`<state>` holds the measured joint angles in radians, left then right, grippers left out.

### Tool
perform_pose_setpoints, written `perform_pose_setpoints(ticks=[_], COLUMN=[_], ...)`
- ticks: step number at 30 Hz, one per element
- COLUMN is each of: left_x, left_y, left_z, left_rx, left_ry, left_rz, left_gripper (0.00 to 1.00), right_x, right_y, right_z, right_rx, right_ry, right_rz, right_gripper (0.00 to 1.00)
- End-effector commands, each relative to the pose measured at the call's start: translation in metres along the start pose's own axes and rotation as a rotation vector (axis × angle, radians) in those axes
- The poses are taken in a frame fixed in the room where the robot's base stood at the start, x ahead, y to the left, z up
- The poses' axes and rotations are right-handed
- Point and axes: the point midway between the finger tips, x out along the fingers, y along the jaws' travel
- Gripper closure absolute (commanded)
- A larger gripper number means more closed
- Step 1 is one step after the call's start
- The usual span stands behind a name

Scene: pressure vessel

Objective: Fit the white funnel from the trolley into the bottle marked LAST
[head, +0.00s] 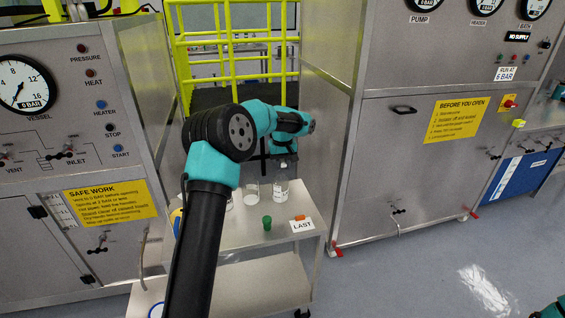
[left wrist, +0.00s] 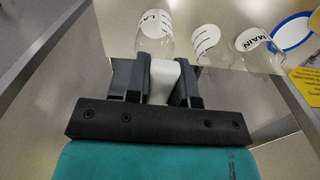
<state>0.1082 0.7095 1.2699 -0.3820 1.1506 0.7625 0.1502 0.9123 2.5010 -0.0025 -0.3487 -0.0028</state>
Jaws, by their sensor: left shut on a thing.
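My left gripper (left wrist: 160,75) is shut on the white funnel (left wrist: 163,82), which shows between its fingers in the left wrist view. A clear bottle (left wrist: 155,35) with a white label reading "LA…" stands right by the fingertips; I cannot tell whether the funnel touches or enters its neck. In the head view my left gripper (head: 284,160) points down over the labelled bottle (head: 281,189) on the trolley (head: 238,238). The gripper hides the funnel there. My right gripper is out of view.
A green stopper (head: 267,223), an orange piece (head: 300,217) and a LAST card (head: 302,225) lie at the trolley's front. A steel cabinet (head: 325,120) stands close on the right.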

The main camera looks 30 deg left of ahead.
Motion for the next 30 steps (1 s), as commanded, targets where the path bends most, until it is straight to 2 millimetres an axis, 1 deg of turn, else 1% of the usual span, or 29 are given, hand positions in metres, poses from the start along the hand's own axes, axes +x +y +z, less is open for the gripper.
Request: perform_pose_setpoints(ticks=[30], left_x=[0.048], left_y=[0.0], left_z=[0.0], left_rx=[0.001], left_ry=[0.0], left_rz=[-0.001], left_gripper=[1.0], right_x=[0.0], right_y=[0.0], right_z=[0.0], right_rx=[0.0], right_ry=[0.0], right_rz=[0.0], right_gripper=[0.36])
